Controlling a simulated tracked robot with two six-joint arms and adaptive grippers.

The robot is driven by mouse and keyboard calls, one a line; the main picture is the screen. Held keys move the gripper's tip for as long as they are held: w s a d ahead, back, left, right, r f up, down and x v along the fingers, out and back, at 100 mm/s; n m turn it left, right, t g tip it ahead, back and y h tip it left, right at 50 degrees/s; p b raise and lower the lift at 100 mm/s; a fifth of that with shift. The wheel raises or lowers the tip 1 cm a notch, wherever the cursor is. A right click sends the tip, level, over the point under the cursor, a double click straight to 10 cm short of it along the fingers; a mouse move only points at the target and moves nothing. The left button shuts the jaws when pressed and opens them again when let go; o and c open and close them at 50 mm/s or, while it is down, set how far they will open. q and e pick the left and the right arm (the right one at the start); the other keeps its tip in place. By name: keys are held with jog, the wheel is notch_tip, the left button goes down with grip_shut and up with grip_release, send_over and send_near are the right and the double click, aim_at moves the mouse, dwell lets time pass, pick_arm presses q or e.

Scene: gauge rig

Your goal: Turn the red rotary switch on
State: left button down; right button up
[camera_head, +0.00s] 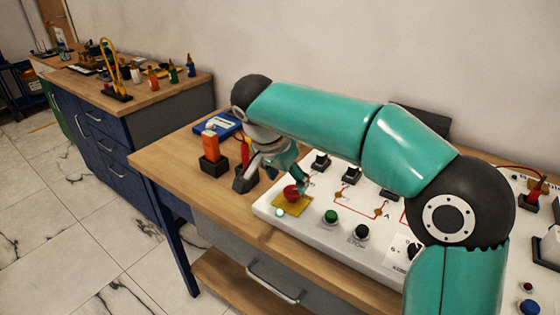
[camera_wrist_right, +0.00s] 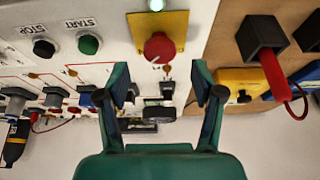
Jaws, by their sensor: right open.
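The red rotary switch (camera_head: 291,192) sits on a yellow plate (camera_head: 302,205) at the left end of the white panel. In the right wrist view, the red knob (camera_wrist_right: 159,47) is in the upper middle on its yellow plate (camera_wrist_right: 178,22), with a small light mark low on its face. My right gripper (camera_wrist_right: 162,88) is open and empty, its two fingers pointing at the panel on either side of the knob's line, apart from it. In the head view, my right gripper (camera_head: 283,168) is just behind the knob, partly hidden by its own wrist. My left gripper is out of view.
A lit green lamp (camera_head: 280,212) is beside the yellow plate. Green start (camera_head: 331,216) and black stop (camera_head: 361,231) buttons lie to the right. Black toggles (camera_head: 320,161) stand behind. An orange-topped tool in a black holder (camera_head: 213,166) and a blue meter (camera_head: 222,124) stand left.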

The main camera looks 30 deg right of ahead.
jog(key=v, duration=0.7)
jog(key=shift+r, duration=0.2)
jog(key=shift+a, duration=0.1)
